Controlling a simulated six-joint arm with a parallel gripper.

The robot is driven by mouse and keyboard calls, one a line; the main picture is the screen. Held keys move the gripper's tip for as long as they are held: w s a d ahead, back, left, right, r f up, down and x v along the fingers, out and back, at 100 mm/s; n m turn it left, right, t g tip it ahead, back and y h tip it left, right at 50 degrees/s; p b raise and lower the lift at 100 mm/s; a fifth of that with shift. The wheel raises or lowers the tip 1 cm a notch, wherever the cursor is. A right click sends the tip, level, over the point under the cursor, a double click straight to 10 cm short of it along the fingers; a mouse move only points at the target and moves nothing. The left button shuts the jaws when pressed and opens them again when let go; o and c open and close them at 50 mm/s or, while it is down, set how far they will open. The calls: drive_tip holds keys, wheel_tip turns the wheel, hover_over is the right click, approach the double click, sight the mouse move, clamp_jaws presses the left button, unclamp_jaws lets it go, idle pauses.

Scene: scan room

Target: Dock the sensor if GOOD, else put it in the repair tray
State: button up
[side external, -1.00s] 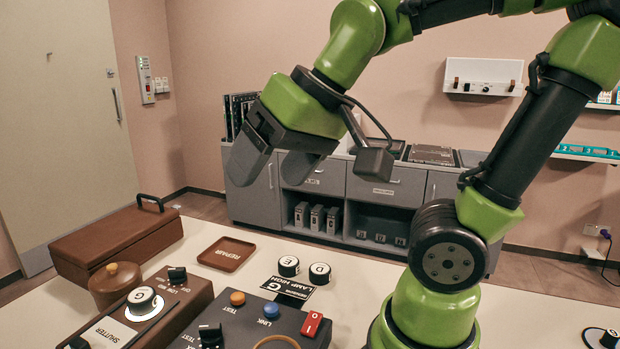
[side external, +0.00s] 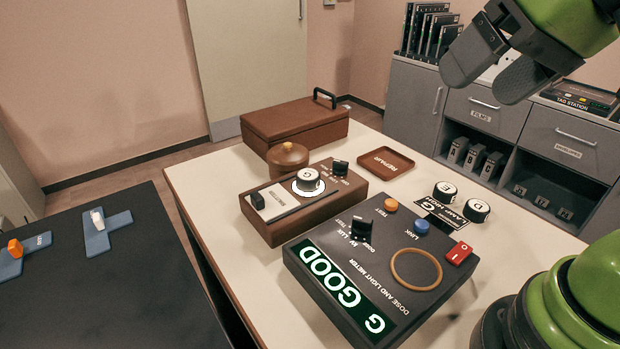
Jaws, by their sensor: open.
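A round black sensor with a white top marked G (side external: 308,181) sits upright on the brown shutter box (side external: 318,216). The dark dose and light meter (side external: 440,262) in front has a lit display (side external: 345,293) reading "G GOOD". The brown repair tray (side external: 385,160), lettered REPAIR, looks empty. Two similar sensors, E (side external: 445,191) and D (side external: 477,210), stand at a black and white card (side external: 446,217) marked G and "LAMP HIGH". My gripper (side external: 487,80) is open and empty at upper right, well above the table. I cannot tell which spot is the dock.
A brown lidded box (side external: 295,124) and a round wooden pot (side external: 287,158) stand behind the shutter box. A rubber ring (side external: 416,267) lies on the meter. A dark table (side external: 120,290) at left holds blue stands (side external: 106,231). Grey cabinets (side external: 480,105) stand behind at right.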

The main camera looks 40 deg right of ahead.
drive_tip(key=w+f+g+h, duration=0.1)
drive_tip(key=w+f, duration=0.1)
drive_tip(key=w, duration=0.8)
drive_tip(key=n+g+h, duration=0.1)
approach(308, 174)
drive_tip(key=f, duration=0.1)
drive_tip(key=w+f, duration=0.1)
drive_tip(key=f, duration=0.1)
drive_tip(key=shift+w+a+f+n, duration=0.15)
drive_tip(key=shift+a+n, duration=0.05)
drive_tip(key=shift+n, duration=0.2)
drive_tip(key=x, duration=0.5)
drive_tip(key=shift+w+d+f, duration=0.25)
drive_tip(key=shift+d+f, duration=0.05)
drive_tip(key=c, duration=1.1)
